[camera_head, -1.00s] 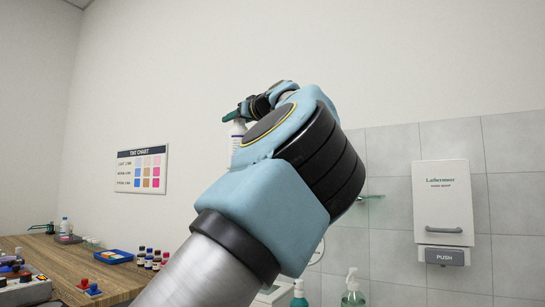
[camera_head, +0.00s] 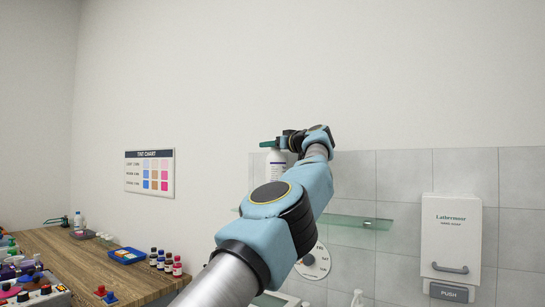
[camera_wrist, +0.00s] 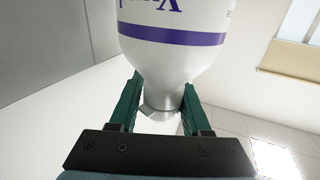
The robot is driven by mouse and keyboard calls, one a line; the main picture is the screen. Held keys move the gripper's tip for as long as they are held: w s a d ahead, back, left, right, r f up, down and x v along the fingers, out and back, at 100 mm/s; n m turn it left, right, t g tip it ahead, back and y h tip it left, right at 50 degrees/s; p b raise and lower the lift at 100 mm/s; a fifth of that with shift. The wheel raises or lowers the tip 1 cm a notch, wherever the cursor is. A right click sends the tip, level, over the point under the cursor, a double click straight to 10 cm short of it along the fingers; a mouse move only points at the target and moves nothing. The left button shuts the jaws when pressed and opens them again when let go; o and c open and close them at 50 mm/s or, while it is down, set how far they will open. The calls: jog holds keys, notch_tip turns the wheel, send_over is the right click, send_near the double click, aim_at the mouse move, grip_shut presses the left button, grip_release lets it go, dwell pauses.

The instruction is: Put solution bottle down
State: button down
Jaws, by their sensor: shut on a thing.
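The solution bottle (camera_head: 277,163) is white with a purple band and print. In the head view it hangs upright below my gripper (camera_head: 272,143), in front of the back wall. In the wrist view, the green fingers of my gripper (camera_wrist: 162,92) are shut around the narrow neck of the bottle (camera_wrist: 172,55). My arm hides the bottle's lower end in the head view, so I cannot tell whether it touches the glass shelf (camera_head: 352,221) on the wall.
A small round object (camera_head: 367,224) sits on the shelf's right part. A soap dispenser (camera_head: 451,240) hangs at right. A wooden table (camera_head: 60,248) at left bears small bottles (camera_head: 165,261) and a blue tray (camera_head: 126,255). A pump bottle (camera_head: 357,299) stands low.

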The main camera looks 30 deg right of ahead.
aim_at(273, 166)
jog(key=shift+w+d+r+p, duration=0.15)
jog(key=shift+d+r+p, duration=0.05)
jog(key=shift+p, duration=0.15)
notch_tip(273, 166, down, 2)
jog(key=shift+f+b, duration=0.25)
jog(key=shift+b, duration=0.5)
jog(key=shift+f, duration=1)
notch_tip(273, 166, down, 2)
jog(key=shift+f, duration=0.1)
jog(key=shift+d+p, duration=0.15)
jog(key=shift+p, duration=0.6)
jog(key=shift+f, duration=0.35)
jog(key=shift+f, duration=0.1)
jog(key=c, duration=0.6)
grip_release()
jog(key=shift+c, duration=0.2)
